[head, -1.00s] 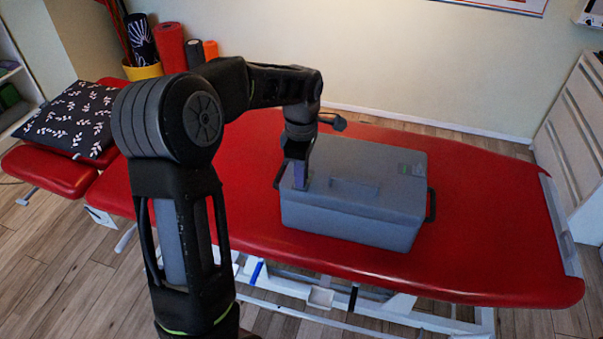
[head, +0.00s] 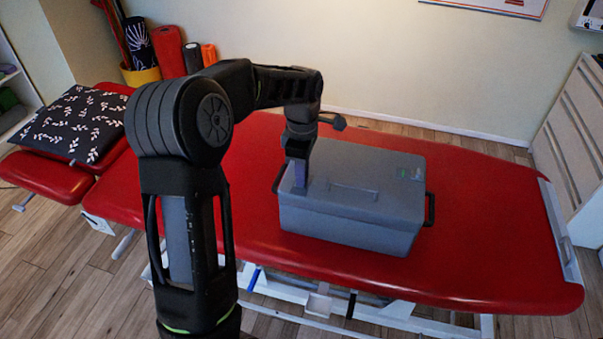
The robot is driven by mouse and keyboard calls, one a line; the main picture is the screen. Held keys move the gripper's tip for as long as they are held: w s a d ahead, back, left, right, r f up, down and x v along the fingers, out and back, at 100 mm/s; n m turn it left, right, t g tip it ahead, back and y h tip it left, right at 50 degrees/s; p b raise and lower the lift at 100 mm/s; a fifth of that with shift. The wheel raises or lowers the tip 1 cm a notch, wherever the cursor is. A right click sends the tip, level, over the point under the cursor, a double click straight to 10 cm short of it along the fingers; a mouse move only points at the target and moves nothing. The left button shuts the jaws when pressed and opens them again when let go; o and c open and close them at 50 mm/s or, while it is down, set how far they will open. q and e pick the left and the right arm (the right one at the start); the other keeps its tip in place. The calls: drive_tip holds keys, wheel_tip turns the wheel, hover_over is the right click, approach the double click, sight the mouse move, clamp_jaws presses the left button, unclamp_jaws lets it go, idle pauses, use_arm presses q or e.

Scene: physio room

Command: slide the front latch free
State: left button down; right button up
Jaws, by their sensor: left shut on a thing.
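A grey lidded box (head: 345,225) sits on the red treatment table, its lid down, with a raised handle (head: 353,190) on top and a dark side handle (head: 430,209) at its right end. My left gripper (head: 300,188) points down at the left part of the lid, near the front edge. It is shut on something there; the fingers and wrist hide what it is. The front latch cannot be made out. My right gripper is not in view.
The red table (head: 490,240) is clear to the right of the box. A dark leaf-patterned pillow (head: 70,122) lies at the left end. Rolled mats stand in a yellow bin (head: 142,75) behind. A pale cabinet (head: 575,140) stands at the right.

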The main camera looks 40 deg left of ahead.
use_arm(q)
drive_tip(key=c, duration=1.5)
unclamp_jaws()
drive_tip(key=shift+r+b, duration=0.3)
drive_tip(key=shift+r, duration=3.65)
